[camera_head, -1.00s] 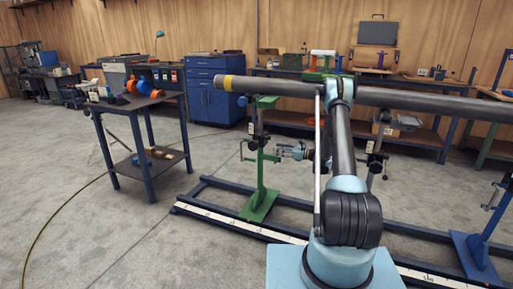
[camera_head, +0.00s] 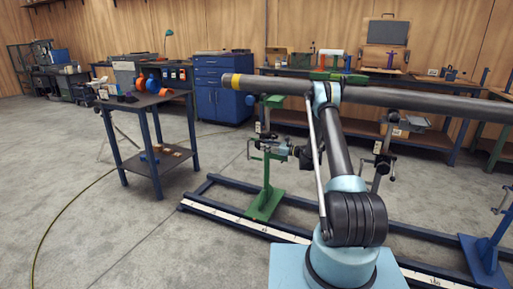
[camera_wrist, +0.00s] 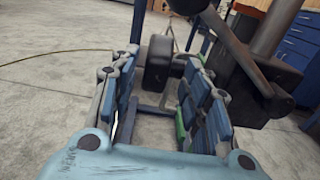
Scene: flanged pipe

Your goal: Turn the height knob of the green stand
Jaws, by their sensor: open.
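The green stand (camera_head: 266,186) stands upright on the blue floor frame, under the left end of the long grey pipe (camera_head: 287,86). My gripper (camera_head: 272,148) is at the stand's mid-height, on its right side, pointing left. In the wrist view my gripper (camera_wrist: 158,75) is open, its two blue padded fingers apart. A black rounded knob (camera_wrist: 160,62) shows between the fingertips; contact with the fingers cannot be made out. In the head view the knob is too small and partly hidden by the gripper. A piece of green stand shows beside the right finger.
A dark post with a rounded clamp (camera_wrist: 260,50) is close to the right finger in the wrist view. The blue rail frame (camera_head: 228,209) lies on the floor. A blue stand (camera_head: 486,255) is at right. A workbench (camera_head: 150,103) is at left, with clear floor before it.

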